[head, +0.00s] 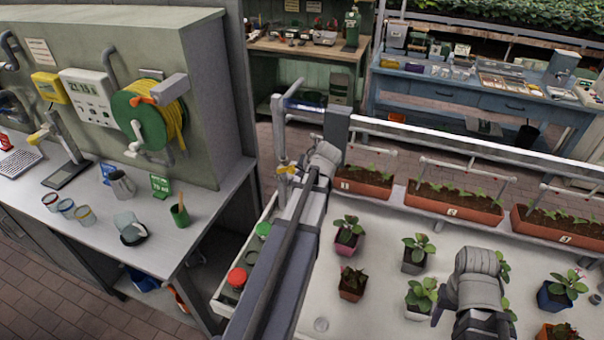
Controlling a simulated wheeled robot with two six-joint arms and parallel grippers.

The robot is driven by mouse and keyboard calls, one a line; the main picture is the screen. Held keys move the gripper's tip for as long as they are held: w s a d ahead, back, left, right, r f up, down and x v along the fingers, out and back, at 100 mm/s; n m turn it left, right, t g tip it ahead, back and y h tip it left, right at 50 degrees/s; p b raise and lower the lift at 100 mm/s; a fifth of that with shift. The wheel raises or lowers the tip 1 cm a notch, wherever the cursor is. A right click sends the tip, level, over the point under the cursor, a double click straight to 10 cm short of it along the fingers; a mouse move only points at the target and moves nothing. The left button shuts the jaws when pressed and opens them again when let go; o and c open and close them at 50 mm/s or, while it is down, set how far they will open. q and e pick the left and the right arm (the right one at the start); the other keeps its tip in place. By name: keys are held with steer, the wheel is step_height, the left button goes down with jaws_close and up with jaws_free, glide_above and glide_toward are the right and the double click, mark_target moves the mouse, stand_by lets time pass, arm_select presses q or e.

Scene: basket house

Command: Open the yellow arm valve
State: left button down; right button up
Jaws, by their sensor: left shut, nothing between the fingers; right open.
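A small yellow valve handle (288,170) sits low on an upright grey pipe (279,130) at the left end of the white planting bench. My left gripper (318,162) is at the far end of my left arm, just right of the yellow handle. It is shut and empty. Whether it touches the handle cannot be told, as my arm hides part of this spot. My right gripper (474,302) is open and empty above the white bench, among the potted plants at the lower right.
Potted seedlings (347,235) stand on the white bench (385,305), with orange planter boxes (452,203) behind. Jars with green and red lids (237,278) stand in a left tray. A hose reel (138,120) hangs over a grey counter (95,225).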

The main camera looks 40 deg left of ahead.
arm_select(q)
steer(key=shift+r, duration=0.1)
steer(key=s+a+r+n+t+h+p, duration=0.2)
steer(key=a+r+h+p, duration=0.3)
steer(key=a+h+p, duration=0.2)
steer(key=shift+s+a+r+t+h, duration=0.25)
steer(key=shift+s+a+t+h, duration=0.15)
steer(key=shift+a+h, duration=0.5)
stand_by(0.3)
steer(key=shift+d, duration=0.1)
steer(key=shift+r+p, duration=0.1)
steer(key=shift+p, duration=0.25)
steer(key=shift+r+p, duration=0.65)
